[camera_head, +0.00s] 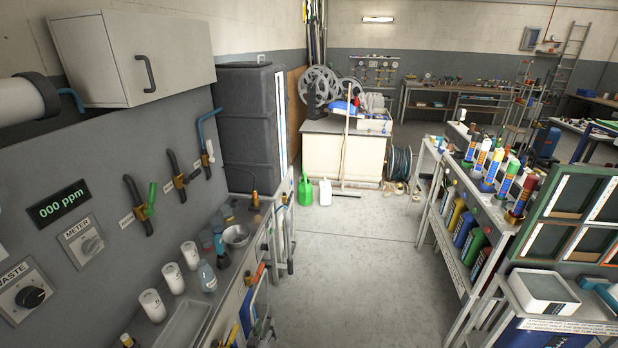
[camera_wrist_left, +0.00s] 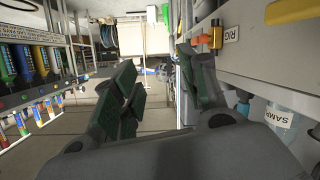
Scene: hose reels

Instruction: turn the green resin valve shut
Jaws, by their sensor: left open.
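The green valve handle (camera_head: 152,195) shows in the head view. It stands up, slightly tilted, from a brass valve body (camera_head: 142,212) on a dark bent pipe at the grey wall panel. The label beside it is too small to read. My left gripper (camera_wrist_left: 157,72) is open and empty in the wrist view, its two dark green-grey fingers spread apart. It is beside the white front of the wall counter. The green valve does not show in the wrist view, so the gripper is away from it. I cannot make out either gripper in the head view.
Two other wall valves (camera_head: 183,178) (camera_head: 208,155) sit farther along the panel. Cups (camera_head: 173,278), a bottle (camera_head: 207,277) and a metal bowl (camera_head: 236,236) stand on the counter below. An orange-handled valve (camera_wrist_left: 211,38) juts from the counter front. The aisle floor (camera_head: 370,270) is clear.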

